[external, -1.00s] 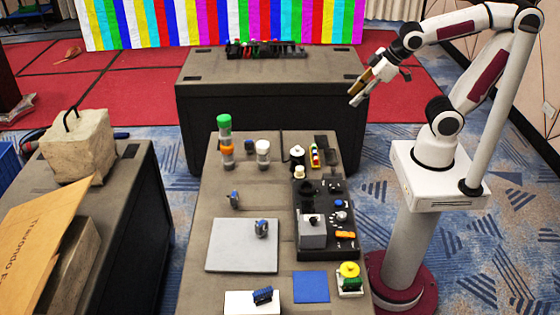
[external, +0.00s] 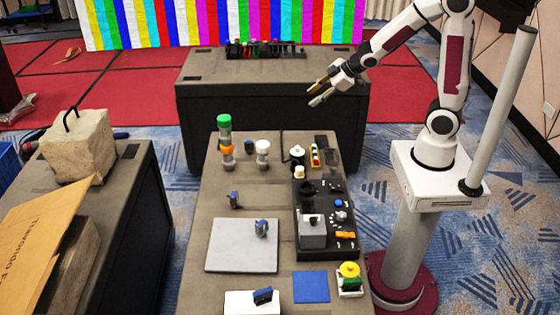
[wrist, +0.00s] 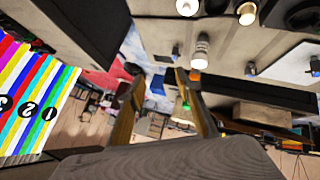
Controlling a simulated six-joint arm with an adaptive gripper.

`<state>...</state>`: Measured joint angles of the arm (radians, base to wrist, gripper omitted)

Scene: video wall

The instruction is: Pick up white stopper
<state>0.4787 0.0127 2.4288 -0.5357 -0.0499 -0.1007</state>
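A white-capped cylinder (external: 263,152) stands on the near table, right of a green-topped cylinder (external: 224,135). Two more pale-topped items, a black-and-white one (external: 297,155) and a small cream one (external: 299,172), stand to its right. I cannot tell for sure which is the white stopper. My gripper (external: 314,93) is open and empty, in the air above and beyond the table's far end, apart from all of these. In the wrist view, its fingers (wrist: 162,92) are spread, and the white-capped cylinder (wrist: 201,52) shows above the right finger.
A black device (external: 326,222) with knobs, a grey plate (external: 242,245) and a blue square (external: 311,287) are on the near table (external: 222,205). A dark table (external: 272,85) stands behind it.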

